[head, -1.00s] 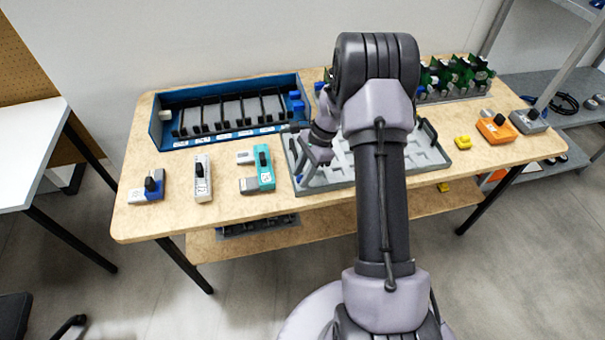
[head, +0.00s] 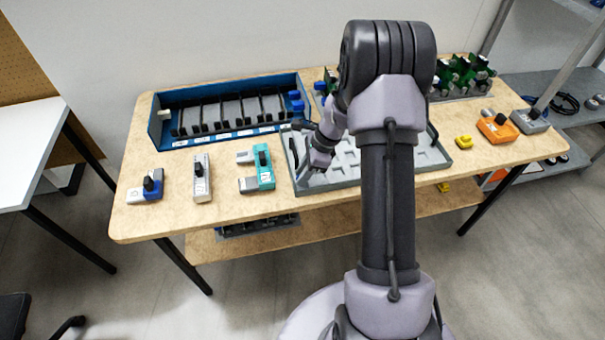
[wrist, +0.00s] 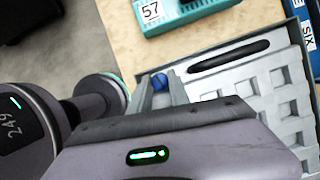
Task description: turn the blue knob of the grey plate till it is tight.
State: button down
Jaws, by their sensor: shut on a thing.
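The grey plate (head: 400,174) lies near the middle of the table, with rows of square recesses and a black handle at each end. In the wrist view the plate (wrist: 218,82) fills the right side. Its blue knob (wrist: 160,82) sits at the plate's corner, between my two fingertips. My gripper (wrist: 161,88) is shut on the blue knob. In the head view my gripper (head: 303,181) reaches down at the plate's left front part, and the knob is hidden there. Whether the knob is tight cannot be seen.
A teal module (head: 264,169) lies just left of the plate, with a grey module (head: 201,178) and a blue-white one (head: 147,187) beyond. A blue rack (head: 165,143) stands behind. Yellow (head: 464,141) and orange (head: 496,128) parts lie to the right.

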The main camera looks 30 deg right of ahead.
jog(key=shift+m+t, duration=0.4)
jog(key=shift+m, duration=0.9)
jog(key=shift+s, duration=0.1)
jog(key=c, duration=1.5)
grip_release()
jog(key=shift+r, duration=0.1)
jog(key=p+v, duration=0.6)
jog(key=v, duration=1.1)
jog(key=shift+s+a+r, duration=0.2)
jog(key=shift+s+a, duration=0.05)
jog(key=shift+a, duration=0.1)
